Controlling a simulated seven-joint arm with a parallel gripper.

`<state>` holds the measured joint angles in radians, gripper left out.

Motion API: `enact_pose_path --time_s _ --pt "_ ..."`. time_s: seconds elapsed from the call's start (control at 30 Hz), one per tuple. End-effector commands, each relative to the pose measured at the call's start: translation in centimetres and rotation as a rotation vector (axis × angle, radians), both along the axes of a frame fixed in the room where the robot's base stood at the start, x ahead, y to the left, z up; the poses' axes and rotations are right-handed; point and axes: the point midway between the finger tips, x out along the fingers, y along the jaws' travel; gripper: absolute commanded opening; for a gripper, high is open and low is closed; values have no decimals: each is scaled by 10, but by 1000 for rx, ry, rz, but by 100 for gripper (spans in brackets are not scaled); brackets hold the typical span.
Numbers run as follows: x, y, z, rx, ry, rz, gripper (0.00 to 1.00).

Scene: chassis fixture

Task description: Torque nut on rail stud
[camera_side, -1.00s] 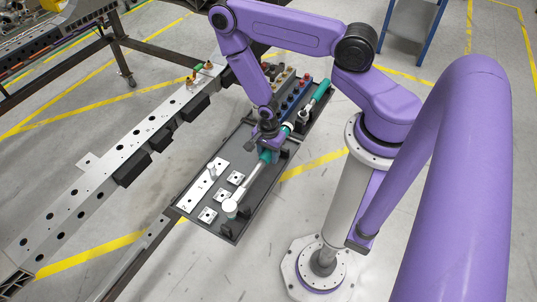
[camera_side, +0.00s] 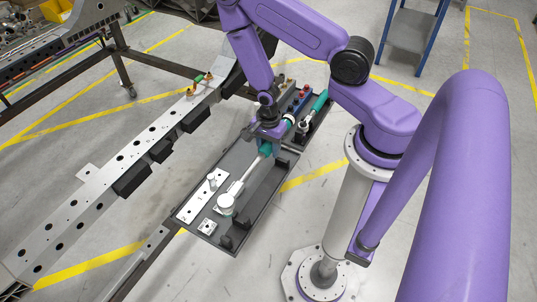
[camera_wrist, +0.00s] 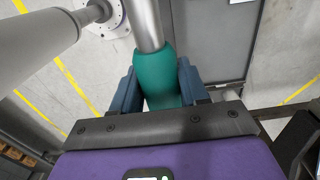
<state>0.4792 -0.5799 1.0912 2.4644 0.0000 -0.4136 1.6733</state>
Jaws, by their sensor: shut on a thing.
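My gripper (camera_side: 268,138) is shut on the teal handle of a torque wrench (camera_side: 238,187). The wrench is held above the dark tray (camera_side: 263,200), its round white head (camera_side: 226,203) pointing to the lower left. In the wrist view, blue fingers (camera_wrist: 158,92) sit on both sides of the teal grip (camera_wrist: 160,72), and the silver shaft runs up out of the picture. The long pale rail (camera_side: 118,155) lies left of the tray, with small brass-coloured fittings (camera_side: 199,84) near its far end. I cannot make out which is the nut on the stud.
A second teal-handled tool (camera_side: 320,101) lies at the tray's far end, near coloured sockets (camera_side: 300,97). A pale plate (camera_side: 204,197) and a square plate (camera_side: 209,226) lie in the tray. Black blocks (camera_side: 132,178) line the rail's side.

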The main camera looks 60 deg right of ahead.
Motion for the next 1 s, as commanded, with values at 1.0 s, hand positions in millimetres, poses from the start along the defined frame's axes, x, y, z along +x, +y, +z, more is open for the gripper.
enact_pose_path --time_s 1.0 --pt "2 1 131 3 -11 0 0"
